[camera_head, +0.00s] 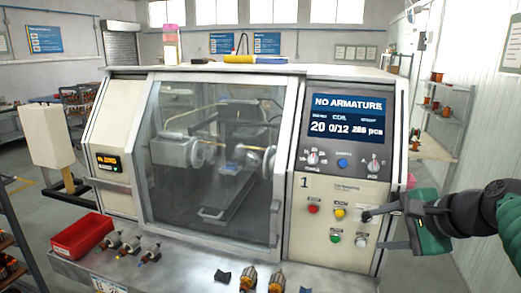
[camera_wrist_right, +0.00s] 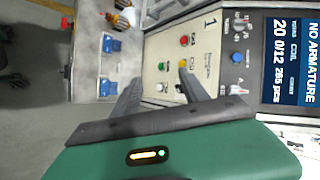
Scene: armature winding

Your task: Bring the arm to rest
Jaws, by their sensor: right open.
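My right gripper (camera_head: 364,229) comes in from the right edge, in front of the lower control panel of the winding machine (camera_head: 340,185). Its green body and dark fingers show, with the fingers apart and nothing between them. In the right wrist view, the open fingers (camera_wrist_right: 161,76) point at the panel near the yellow button (camera_wrist_right: 183,64) and green button (camera_wrist_right: 162,66). I cannot tell whether a fingertip touches the panel. The machine's screen (camera_head: 348,117) reads "NO ARMATURE". My left gripper is not in view.
The machine's glass door (camera_head: 215,160) looks shut. On the front ledge are a red bin (camera_head: 82,236), several armatures (camera_head: 248,279) and dark holders. A shelf (camera_head: 432,110) with copper-coloured parts stands at the right wall. Open floor shows right of the machine.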

